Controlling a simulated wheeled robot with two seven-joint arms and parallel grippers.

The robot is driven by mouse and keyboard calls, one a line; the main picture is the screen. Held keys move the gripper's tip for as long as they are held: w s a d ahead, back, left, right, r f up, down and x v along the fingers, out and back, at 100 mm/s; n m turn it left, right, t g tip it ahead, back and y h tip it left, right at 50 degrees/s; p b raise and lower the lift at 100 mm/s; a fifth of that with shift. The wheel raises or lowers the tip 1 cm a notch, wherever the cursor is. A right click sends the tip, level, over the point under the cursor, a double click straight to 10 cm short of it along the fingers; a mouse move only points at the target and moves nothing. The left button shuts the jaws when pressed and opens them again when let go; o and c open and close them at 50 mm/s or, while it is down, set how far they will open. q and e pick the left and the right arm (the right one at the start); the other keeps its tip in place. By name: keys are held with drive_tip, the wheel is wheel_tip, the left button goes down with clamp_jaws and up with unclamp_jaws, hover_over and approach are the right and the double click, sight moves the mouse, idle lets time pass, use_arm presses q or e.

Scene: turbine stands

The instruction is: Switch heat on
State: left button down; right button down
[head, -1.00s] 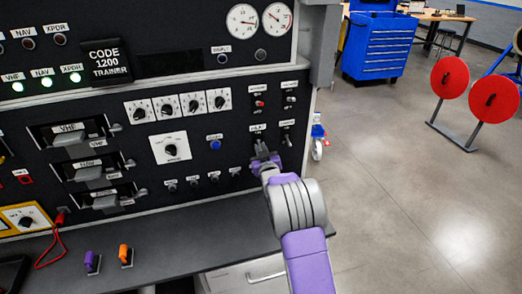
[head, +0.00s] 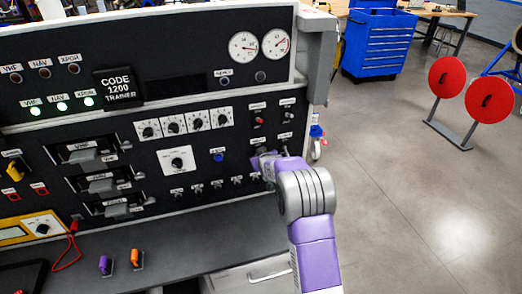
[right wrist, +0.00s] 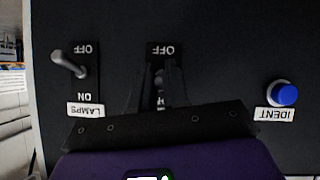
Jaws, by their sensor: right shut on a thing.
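My right gripper (head: 263,163) is at the lower right of the black panel, its jaws shut on a toggle switch. In the right wrist view, my right gripper (right wrist: 157,82) has one dark finger on each side of this toggle switch (right wrist: 160,76). An OFF mark shows beyond the fingertips; the switch's name label and ON mark are hidden behind the gripper, so I cannot read that it is the heat switch. How far its lever is tilted is unclear. My left gripper is not in view.
The lamps switch (right wrist: 70,64) beside it leans toward OFF. A blue ident button (right wrist: 285,95) is on the other side. A red-tipped switch (head: 258,122) sits above my gripper. A grey ledge (head: 190,250) runs below the panel. Open floor lies to the right.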

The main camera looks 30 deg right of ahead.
drive_tip(key=r+g+p, duration=0.1)
drive_tip(key=g+p, duration=0.1)
drive_tip(key=p, duration=0.1)
drive_tip(key=shift+w+d+r+y, duration=0.1)
drive_tip(key=shift+y, duration=0.2)
drive_tip(key=shift+g+p, duration=0.6)
drive_tip(key=shift+p, duration=0.3)
drive_tip(key=c, duration=1.1)
unclamp_jaws()
drive_tip(key=v, duration=0.7)
drive_tip(key=shift+r, duration=0.2)
